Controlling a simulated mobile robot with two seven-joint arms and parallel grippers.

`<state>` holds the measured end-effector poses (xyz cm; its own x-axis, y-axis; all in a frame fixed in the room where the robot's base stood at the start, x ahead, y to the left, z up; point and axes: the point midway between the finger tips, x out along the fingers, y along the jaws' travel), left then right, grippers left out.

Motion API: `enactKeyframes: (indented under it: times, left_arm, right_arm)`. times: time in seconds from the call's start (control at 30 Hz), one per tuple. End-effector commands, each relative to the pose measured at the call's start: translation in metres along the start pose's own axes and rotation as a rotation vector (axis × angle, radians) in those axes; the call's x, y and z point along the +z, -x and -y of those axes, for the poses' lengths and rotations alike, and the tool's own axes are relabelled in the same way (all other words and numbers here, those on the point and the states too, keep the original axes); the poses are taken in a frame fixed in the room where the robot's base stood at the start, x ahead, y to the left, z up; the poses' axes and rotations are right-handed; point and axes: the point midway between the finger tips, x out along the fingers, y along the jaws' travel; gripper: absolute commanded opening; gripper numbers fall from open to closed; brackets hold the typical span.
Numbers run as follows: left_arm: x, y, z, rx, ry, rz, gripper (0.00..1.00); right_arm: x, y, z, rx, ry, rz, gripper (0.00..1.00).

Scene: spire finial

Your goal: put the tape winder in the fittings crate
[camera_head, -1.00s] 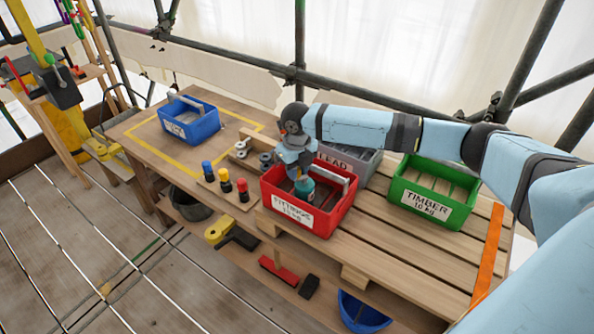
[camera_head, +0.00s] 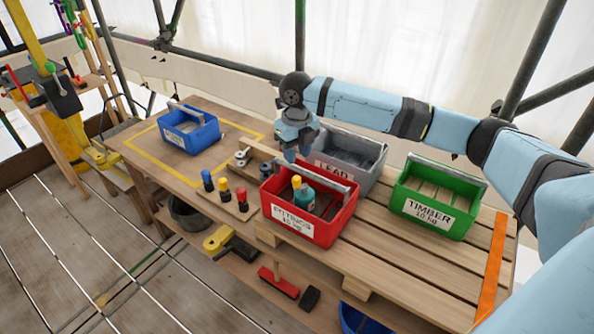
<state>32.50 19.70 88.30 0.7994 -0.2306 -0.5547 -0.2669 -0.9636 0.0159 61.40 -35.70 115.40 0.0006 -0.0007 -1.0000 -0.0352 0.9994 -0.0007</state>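The red fittings crate (camera_head: 290,229) stands on the slatted part of the bench, its label facing me. A teal thing with a yellow top, which I take for the tape winder (camera_head: 304,198), is inside this crate; the front wall hides its lower part. My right gripper (camera_head: 291,156) hangs above the back left of the crate, pointing down. It is empty and apart from the teal thing. Its fingers are small in the picture but look open. My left gripper is not in view.
A grey lead crate (camera_head: 347,147) stands behind the red one, and a green timber crate (camera_head: 428,215) to its right. A blue crate (camera_head: 189,137) sits inside a yellow outline. Several coloured-top pegs stand on a small board (camera_head: 236,211) to the left.

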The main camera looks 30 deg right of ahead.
Motion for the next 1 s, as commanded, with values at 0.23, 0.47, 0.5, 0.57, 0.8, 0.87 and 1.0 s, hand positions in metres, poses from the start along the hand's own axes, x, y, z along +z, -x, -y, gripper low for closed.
enactKeyframes:
  times: [0.23,0.47,0.5,0.57,0.8,0.87,1.0]
  left_arm:
    - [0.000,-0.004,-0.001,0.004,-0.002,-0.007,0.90]
    - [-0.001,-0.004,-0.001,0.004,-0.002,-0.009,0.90]
    - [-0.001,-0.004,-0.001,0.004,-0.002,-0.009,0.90]
    - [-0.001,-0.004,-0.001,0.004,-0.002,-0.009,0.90]
    - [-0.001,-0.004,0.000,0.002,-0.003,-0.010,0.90]
    - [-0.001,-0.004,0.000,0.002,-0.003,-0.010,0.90]
    - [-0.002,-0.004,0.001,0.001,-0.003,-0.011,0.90]
  right_arm:
    - [0.000,0.028,0.000,0.000,0.000,0.000,0.35]
    - [0.000,0.031,0.000,0.000,-0.001,0.000,0.35]
    - [0.000,0.031,0.000,0.000,-0.001,0.000,0.35]
    - [0.000,0.031,0.000,0.000,-0.001,0.000,0.35]
    - [0.000,0.030,0.000,0.000,0.000,0.000,0.35]
    - [0.000,0.030,0.000,0.000,0.000,0.000,0.35]
    - [0.000,0.030,0.000,0.000,0.000,0.000,0.35]
